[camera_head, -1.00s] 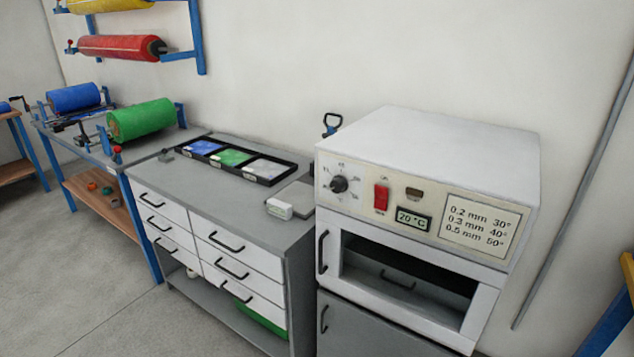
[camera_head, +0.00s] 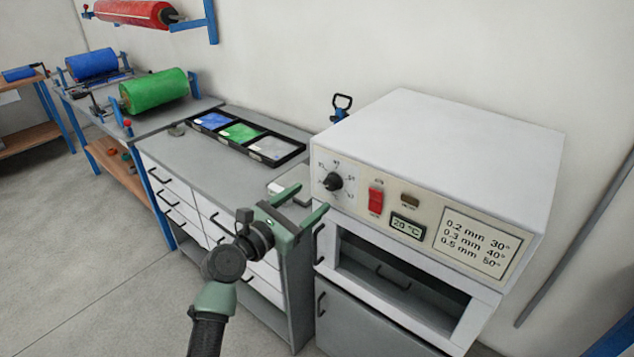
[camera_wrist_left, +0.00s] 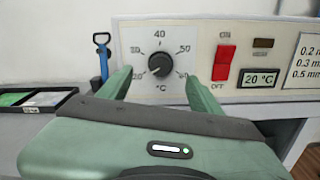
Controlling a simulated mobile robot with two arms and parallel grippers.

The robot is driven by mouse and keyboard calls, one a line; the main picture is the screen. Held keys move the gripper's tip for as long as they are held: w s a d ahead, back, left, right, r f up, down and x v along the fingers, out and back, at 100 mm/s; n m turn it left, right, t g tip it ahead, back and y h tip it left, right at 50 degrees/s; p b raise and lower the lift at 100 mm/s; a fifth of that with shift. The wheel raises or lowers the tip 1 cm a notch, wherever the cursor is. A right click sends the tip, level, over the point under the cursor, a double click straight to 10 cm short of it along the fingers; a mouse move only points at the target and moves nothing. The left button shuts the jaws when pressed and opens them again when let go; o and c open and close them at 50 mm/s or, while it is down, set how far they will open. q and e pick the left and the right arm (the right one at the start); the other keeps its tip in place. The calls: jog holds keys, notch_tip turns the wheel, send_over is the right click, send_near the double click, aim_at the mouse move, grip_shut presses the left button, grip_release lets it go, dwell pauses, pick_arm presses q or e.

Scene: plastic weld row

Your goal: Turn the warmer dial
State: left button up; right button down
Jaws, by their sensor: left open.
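The warmer (camera_head: 455,135) is a white box with an open-fronted chamber. Its black dial (camera_head: 333,181) sits at the left of the control panel. My left gripper (camera_head: 308,203) is open and empty, in front of the panel and a little below the dial. In the left wrist view its two fingers (camera_wrist_left: 157,82) point at the panel on either side of the dial, apart from it. My right gripper is not in view.
A red switch (camera_head: 376,200), a display (camera_head: 407,225) reading 20 °C and a label (camera_head: 474,242) of thicknesses and temperatures sit right of the dial. A grey drawer cabinet (camera_head: 190,150) with a black sheet tray (camera_head: 292,161) stands left of the warmer.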

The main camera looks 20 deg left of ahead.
aim_at(329, 185)
pick_arm(q)
jog(key=x, duration=0.6)
jog(key=shift+w+d+f, duration=0.1)
jog(key=shift+w, duration=0.1)
jog(key=shift+w+d, duration=0.1)
jog(key=shift+w, duration=0.25)
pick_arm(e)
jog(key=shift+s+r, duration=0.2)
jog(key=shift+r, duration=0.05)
pick_arm(q)
jog(key=c, duration=1.4)
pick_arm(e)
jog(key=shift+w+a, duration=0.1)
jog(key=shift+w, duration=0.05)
